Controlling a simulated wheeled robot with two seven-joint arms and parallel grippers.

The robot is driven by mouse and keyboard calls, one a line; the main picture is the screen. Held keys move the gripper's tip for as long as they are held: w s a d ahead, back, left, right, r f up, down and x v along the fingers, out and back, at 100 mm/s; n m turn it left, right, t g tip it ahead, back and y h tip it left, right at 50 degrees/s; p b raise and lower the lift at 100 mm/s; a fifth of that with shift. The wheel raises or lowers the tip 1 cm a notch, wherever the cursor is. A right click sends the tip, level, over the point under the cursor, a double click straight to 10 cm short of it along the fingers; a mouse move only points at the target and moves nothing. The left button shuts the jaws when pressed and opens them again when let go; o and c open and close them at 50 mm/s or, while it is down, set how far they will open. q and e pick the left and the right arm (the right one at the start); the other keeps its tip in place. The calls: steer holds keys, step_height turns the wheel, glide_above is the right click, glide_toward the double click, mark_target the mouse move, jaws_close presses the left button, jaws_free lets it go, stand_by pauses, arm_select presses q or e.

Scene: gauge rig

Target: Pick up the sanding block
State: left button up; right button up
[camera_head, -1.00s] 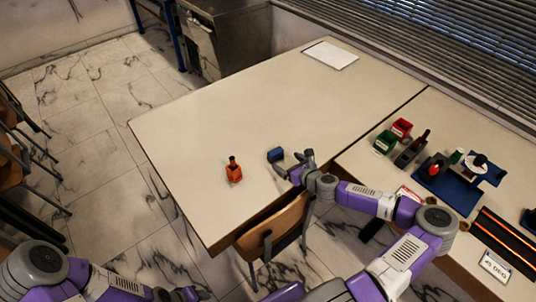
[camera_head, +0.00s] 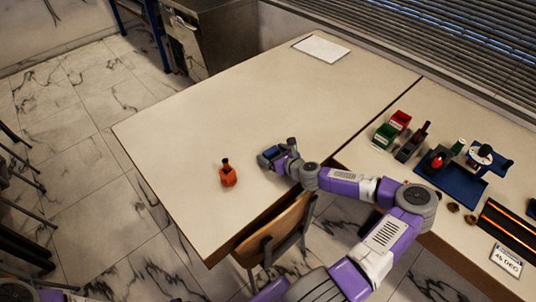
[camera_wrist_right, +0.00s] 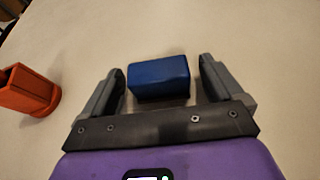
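The sanding block appears to be the small blue block (camera_wrist_right: 158,80) on the pale table. In the right wrist view it sits between the two fingers of my right gripper (camera_wrist_right: 160,88), with a gap on each side. The fingers are open and do not touch it. In the head view my right gripper (camera_head: 278,152) is low over the table at the blue block (camera_head: 268,154), which is partly hidden by the fingers. My left gripper is out of view; only a bit of my left arm shows at the bottom left.
A white sheet (camera_head: 321,49) lies at the back. The right-hand table holds red and green bins and a blue rig (camera_head: 452,180). A chair (camera_head: 275,232) is at the front edge.

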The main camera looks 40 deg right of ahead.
steer(key=c, duration=1)
